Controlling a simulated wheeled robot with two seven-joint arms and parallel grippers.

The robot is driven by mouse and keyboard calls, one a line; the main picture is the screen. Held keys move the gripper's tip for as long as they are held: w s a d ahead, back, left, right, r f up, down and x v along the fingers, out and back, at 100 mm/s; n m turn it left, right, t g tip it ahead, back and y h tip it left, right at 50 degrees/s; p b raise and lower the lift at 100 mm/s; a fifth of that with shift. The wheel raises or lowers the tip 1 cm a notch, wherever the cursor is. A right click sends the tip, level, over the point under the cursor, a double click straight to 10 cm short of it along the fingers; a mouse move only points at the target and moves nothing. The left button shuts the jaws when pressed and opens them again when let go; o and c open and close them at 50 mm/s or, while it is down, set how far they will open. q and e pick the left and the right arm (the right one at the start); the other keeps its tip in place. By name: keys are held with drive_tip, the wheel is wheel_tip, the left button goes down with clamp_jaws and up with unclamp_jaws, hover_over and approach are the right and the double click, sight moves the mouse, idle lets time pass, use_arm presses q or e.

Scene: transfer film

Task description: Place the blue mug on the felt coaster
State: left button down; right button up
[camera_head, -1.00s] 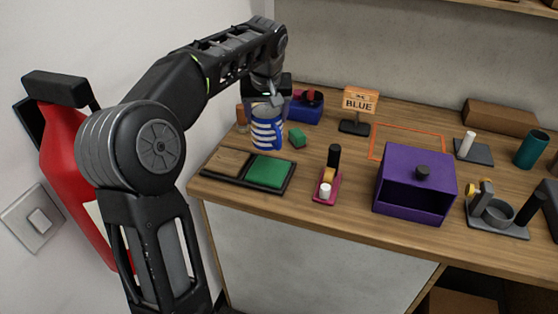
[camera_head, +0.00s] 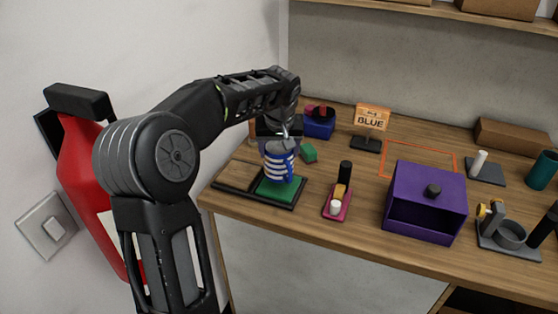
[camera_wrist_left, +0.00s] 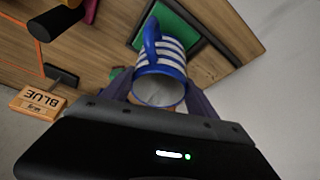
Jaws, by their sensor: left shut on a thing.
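The blue mug (camera_head: 279,168) has white stripes and is upright, over the green felt coaster (camera_head: 287,193) in a dark tray on the bench. I cannot tell whether its base touches the felt. My left gripper (camera_head: 278,147) is shut on the mug from above. In the left wrist view the mug (camera_wrist_left: 163,68) shows its open rim between the fingers, handle toward the top, with the green felt (camera_wrist_left: 175,28) partly hidden behind it. My right gripper is not in view.
A pink stand (camera_head: 337,207) with small cylinders and a purple open-fronted box (camera_head: 427,198) are right of the tray. A BLUE sign (camera_head: 370,120), a small green block (camera_head: 309,152) and a blue box (camera_head: 320,125) stand behind. An orange outline (camera_head: 425,147) encloses bare bench.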

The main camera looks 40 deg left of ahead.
sight(279, 161)
use_arm(q)
wheel_tip(279, 161, down, 3)
drive_tip(key=shift+f+p, duration=0.1)
drive_tip(key=shift+p, duration=0.2)
drive_tip(key=shift+f, duration=0.25)
drive_tip(key=shift+f, duration=0.2)
drive_tip(key=shift+c, duration=1.2)
unclamp_jaws()
drive_tip(key=shift+r, duration=0.15)
